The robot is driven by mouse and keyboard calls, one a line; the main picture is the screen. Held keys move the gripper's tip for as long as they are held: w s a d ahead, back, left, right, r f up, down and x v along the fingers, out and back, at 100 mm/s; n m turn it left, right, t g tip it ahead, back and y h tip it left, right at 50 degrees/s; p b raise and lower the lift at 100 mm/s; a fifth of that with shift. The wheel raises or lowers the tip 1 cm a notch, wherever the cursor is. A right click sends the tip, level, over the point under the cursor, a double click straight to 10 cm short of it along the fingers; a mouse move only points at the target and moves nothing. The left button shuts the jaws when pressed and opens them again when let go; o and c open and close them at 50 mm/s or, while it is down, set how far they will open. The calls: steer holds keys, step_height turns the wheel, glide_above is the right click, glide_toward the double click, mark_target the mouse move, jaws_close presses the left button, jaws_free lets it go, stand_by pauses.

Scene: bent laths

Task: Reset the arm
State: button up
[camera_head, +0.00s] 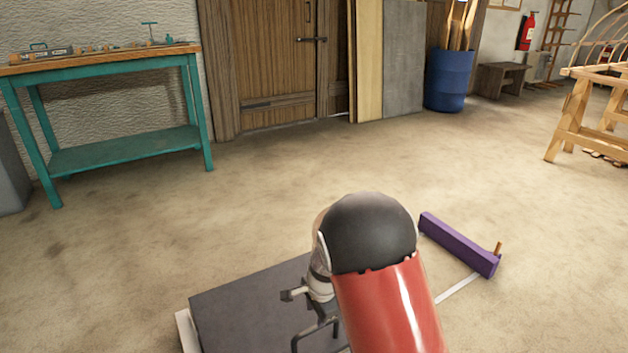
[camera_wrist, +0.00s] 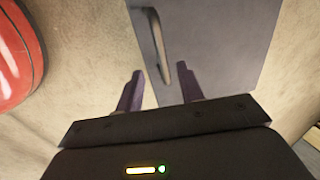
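My arm shows in the head view as a red link (camera_head: 388,305) with a black rounded joint (camera_head: 368,232), low and right of centre. It hides what lies behind it, and my gripper's fingers cannot be made out there. In the wrist view my gripper (camera_wrist: 160,82) has two purple fingers spread apart, with nothing seen held between them. Beyond the fingers is a flat grey plate (camera_wrist: 225,45) with a dark bent bar (camera_wrist: 153,35) over it. Whether a finger touches the bar cannot be told.
A dark grey plate (camera_head: 245,305) is low in the head view. A purple bar with a wooden peg (camera_head: 458,245) lies right of my arm. A teal workbench (camera_head: 125,150) stands left, a blue barrel (camera_head: 449,80) behind, a wooden trestle (camera_head: 572,115) right. The middle floor is clear.

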steer(key=s+d+r+n+t+p, duration=0.1)
steer(key=s+d+r+n, duration=0.15)
steer(key=r, duration=0.45)
steer(key=s+d+r+n+y, duration=0.1)
steer(key=s+d+r, duration=0.1)
steer(key=s+r, duration=0.35)
steer(key=s+d+r+n+t+p, duration=0.1)
steer(key=s+d+r+n, duration=0.15)
steer(key=r, duration=0.65)
steer(key=s+d+r+n+t+h+p, duration=0.1)
steer(key=s+d+r+n, duration=0.2)
steer(key=s, duration=0.5)
steer(key=s+d+r+n+h+p, duration=0.1)
steer(key=s+d+r+n, duration=0.1)
steer(key=s+d+r, duration=0.2)
steer(key=s+r, duration=0.2)
steer(key=s, duration=0.2)
steer(key=shift+d+r+n+t, duration=0.15)
steer(key=shift+d+n+t, duration=0.15)
steer(key=shift+n+t, duration=0.1)
steer(key=shift+w, duration=0.1)
